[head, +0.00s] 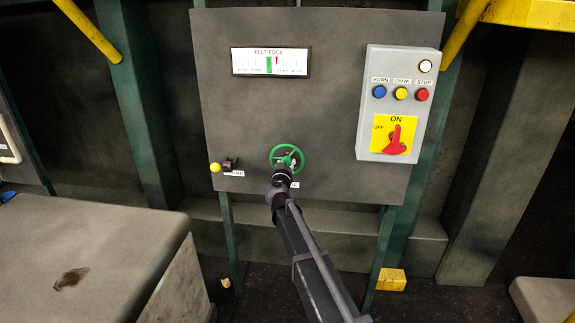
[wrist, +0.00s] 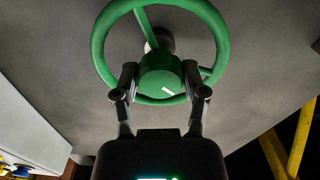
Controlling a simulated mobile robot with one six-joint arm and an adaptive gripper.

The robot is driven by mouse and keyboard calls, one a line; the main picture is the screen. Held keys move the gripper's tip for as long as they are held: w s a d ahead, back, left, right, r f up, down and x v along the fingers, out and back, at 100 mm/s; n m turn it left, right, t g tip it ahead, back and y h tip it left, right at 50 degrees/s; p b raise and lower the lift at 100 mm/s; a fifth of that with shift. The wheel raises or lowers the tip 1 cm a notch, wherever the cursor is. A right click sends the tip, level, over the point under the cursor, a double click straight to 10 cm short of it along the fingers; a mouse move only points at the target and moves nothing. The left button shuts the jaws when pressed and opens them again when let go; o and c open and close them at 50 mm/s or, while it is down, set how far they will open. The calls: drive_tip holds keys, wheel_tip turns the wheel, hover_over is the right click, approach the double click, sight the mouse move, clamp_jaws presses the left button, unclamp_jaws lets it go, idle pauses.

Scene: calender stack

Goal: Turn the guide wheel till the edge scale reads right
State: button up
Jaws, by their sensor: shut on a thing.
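The green guide wheel (head: 289,153) is on the lower middle of a grey panel in the head view. In the wrist view the wheel (wrist: 222,40) fills the upper middle, with a white mark on its green hub (wrist: 160,84). My gripper (wrist: 160,90) has one finger on each side of the hub and is shut on it. In the head view my gripper (head: 282,176) covers the wheel's lower part. The edge scale (head: 270,62), labelled FELT EDGE, is at the panel's upper left. Its red pointer (head: 276,60) stands just right of the green band (head: 269,64).
A grey control box (head: 398,105) with buttons and a red switch (head: 395,141) at ON is on the panel's right. A small lever with a yellow knob (head: 215,167) sticks out left of the wheel. A grey block (head: 95,250) stands at lower left.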

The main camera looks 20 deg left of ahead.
drive_tip(key=m, duration=0.6)
drive_tip(key=shift+w, duration=0.1)
idle(0.3)
drive_tip(key=o, duration=1.2)
drive_tip(key=shift+c, duration=0.2)
drive_tip(key=v, duration=1.2)
